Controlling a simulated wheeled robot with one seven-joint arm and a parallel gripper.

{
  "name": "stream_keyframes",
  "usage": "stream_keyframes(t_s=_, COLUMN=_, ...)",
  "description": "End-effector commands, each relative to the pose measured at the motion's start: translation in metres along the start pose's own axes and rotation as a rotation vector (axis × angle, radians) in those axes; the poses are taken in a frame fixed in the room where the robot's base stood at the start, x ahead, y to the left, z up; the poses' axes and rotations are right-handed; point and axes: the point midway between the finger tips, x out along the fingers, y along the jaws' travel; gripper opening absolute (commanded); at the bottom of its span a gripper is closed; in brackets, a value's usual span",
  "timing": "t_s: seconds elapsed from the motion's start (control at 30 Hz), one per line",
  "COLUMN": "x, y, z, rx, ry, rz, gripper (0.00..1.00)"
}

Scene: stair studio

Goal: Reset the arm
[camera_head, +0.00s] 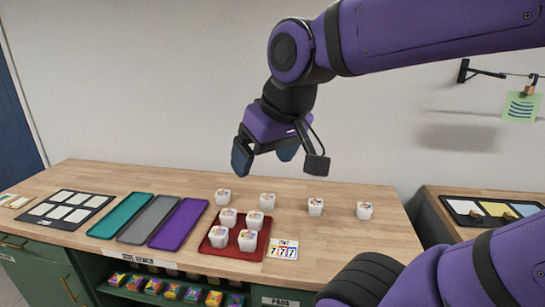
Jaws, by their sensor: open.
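My gripper (264,158) hangs from the purple arm above the wooden counter (346,228), in front of the plain wall. Its two dark blue fingers are apart with nothing between them. It points down and to the left, clear of the things on the counter. The purple arm (430,35) reaches in from the upper right.
Teal (121,215), grey (149,218) and purple trays (180,222) lie left. A wall rod (490,73) holds a green note (521,107).

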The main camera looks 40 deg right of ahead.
Motion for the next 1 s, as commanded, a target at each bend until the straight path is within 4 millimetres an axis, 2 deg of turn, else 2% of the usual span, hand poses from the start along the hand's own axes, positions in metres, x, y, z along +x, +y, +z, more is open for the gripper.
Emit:
stream_keyframes(t_s=0.1, x=-0.010, y=-0.002, z=0.013, rx=-0.035, ry=0.024, rz=0.015, gripper=0.87)
stream_keyframes(t_s=0.23, x=-0.013, y=-0.002, z=0.018, rx=-0.050, ry=0.031, rz=0.023, gripper=0.87)
stream_keyframes(t_s=1.0, x=-0.013, y=-0.002, z=0.018, rx=-0.051, ry=0.031, rz=0.023, gripper=0.87)
